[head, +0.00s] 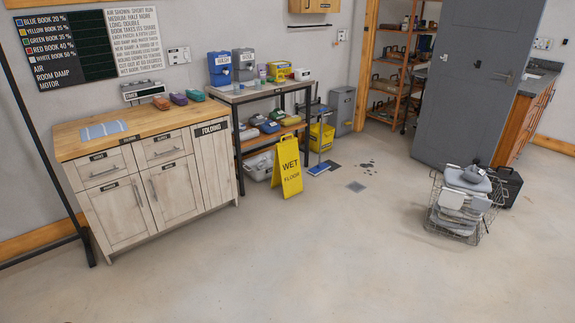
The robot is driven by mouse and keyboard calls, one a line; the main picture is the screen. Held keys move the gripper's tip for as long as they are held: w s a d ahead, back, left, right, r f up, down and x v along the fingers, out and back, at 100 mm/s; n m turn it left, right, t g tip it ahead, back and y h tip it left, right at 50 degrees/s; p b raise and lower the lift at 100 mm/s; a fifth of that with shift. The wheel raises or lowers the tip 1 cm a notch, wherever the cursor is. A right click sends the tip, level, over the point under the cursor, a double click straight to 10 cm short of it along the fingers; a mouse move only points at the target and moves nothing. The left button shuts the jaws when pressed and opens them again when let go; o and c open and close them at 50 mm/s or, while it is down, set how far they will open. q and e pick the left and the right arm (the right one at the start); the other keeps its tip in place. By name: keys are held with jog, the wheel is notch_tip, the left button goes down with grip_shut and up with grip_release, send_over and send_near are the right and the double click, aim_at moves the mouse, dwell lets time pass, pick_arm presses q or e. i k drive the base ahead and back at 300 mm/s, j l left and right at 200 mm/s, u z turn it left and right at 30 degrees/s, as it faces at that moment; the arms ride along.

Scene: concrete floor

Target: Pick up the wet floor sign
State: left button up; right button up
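The wet floor sign (289,171) is a yellow folding board with the dark words "WET FLOOR". It stands upright on the concrete floor in the middle of the head view, in front of the dark-framed table and to the right of the wooden cabinet. Its front face is in plain view; its back side is mostly hidden. Neither of my grippers shows in the head view.
The wooden cabinet (165,198) stands left of the sign. A dark-framed table (262,90) with containers is behind it. A wire basket of grey items (458,217) and a black case (508,183) sit at right. A grey door (470,90) stands open. The foreground floor is clear.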

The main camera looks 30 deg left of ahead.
aim_at(286, 170)
jog(key=i+j+u, duration=0.85)
jog(key=i+u, duration=0.45)
